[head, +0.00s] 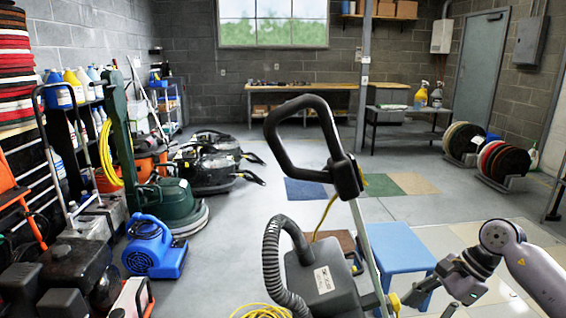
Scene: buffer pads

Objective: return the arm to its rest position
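My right arm (536,268) comes in from the lower right and bends at a grey joint. Its dark gripper (424,290) points left and down, in front of the blue stool (398,250) and close to the metal pole of a floor machine. I cannot tell whether it touches the pole or whether its fingers are open, as they are small and dark. My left arm and gripper are not in view.
A floor machine (322,284) with a black loop handle (347,174) stands front centre. A blue blower (152,247) and a green floor machine (172,205) stand left. Pad racks (503,165) stand right. The mid-floor (245,225) is mostly clear.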

